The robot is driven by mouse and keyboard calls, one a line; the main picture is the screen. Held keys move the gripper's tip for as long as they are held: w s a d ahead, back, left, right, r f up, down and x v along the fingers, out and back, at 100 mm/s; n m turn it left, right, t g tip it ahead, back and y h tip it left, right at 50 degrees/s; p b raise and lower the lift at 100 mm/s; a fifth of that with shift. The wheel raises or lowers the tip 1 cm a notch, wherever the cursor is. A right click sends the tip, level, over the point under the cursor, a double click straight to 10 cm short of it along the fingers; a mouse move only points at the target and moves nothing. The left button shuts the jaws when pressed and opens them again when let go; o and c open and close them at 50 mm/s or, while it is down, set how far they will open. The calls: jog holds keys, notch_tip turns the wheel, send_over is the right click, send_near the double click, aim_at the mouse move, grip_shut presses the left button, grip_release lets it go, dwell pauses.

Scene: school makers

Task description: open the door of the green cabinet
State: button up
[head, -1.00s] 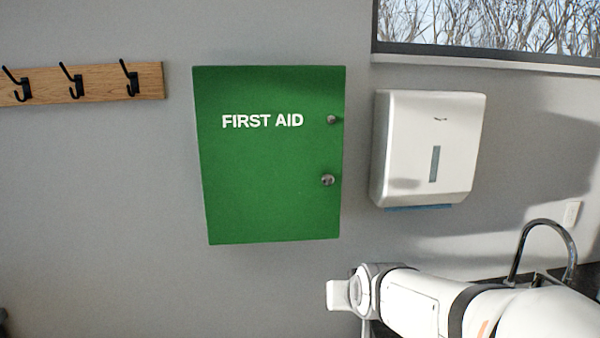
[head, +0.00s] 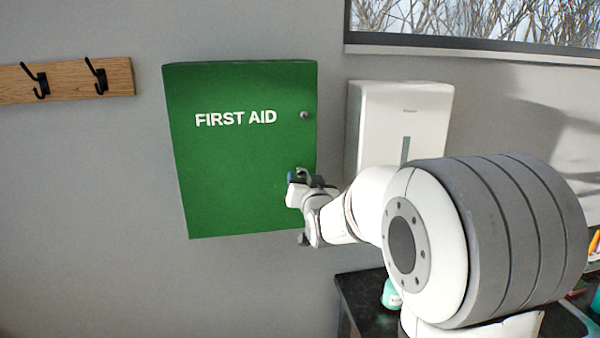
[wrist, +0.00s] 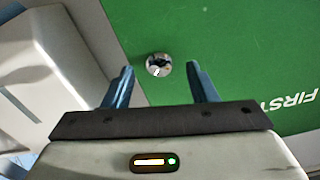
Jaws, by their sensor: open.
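The green cabinet (head: 235,165) with "FIRST AID" in white hangs on the wall, its door shut. A small upper knob (head: 305,115) sits near the door's right edge. In the wrist view a round metal knob (wrist: 158,65) on the green door (wrist: 235,50) shows between the two blue fingertips of my gripper (wrist: 162,82). The fingers are open, one on either side of the knob, with gaps visible. In the head view my gripper (head: 298,178) is at the door's lower right and hides the lower knob.
A white paper towel dispenser (head: 400,110) hangs just right of the cabinet, partly behind my arm. A wooden rail with black hooks (head: 68,80) is on the left wall. A window (head: 470,22) is at upper right. A dark counter (head: 360,290) stands below right.

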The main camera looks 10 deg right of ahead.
jog(key=shift+w+p, duration=0.35)
jog(key=shift+w, duration=1)
